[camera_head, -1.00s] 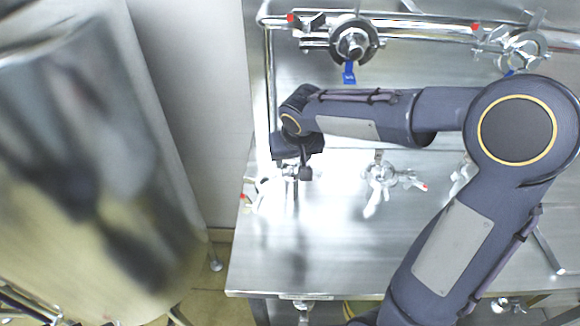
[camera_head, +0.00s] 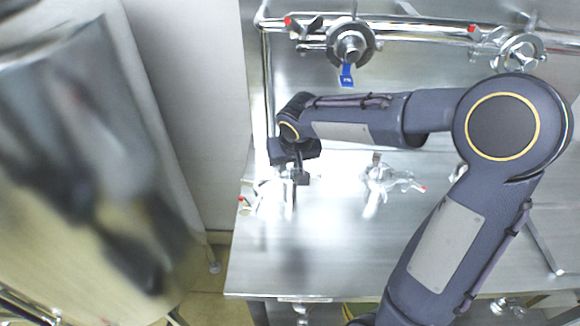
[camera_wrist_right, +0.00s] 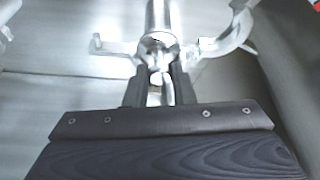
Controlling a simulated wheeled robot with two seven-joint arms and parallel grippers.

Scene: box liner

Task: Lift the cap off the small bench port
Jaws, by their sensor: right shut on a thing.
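My right gripper (camera_head: 295,182) is over the left part of the steel bench. In the right wrist view its two dark fingers (camera_wrist_right: 160,88) are shut on a small shiny metal piece, the cap (camera_wrist_right: 156,80), between their tips. A bright metal cylinder, part of the small bench port (camera_wrist_right: 163,18), stands just beyond the fingertips. I cannot tell whether the cap touches it. A metal clamp (camera_wrist_right: 222,45) spreads to both sides behind the fingers. In the head view the gripper and glare hide most of the port and cap. My left gripper is not in view.
Another metal fitting with a red-tipped handle (camera_head: 385,178) stands on the bench to the right. A pipe with a blue-tagged valve (camera_head: 350,45) runs along the back. A large shiny tank (camera_head: 80,190) fills the left. The bench front (camera_head: 330,260) is clear.

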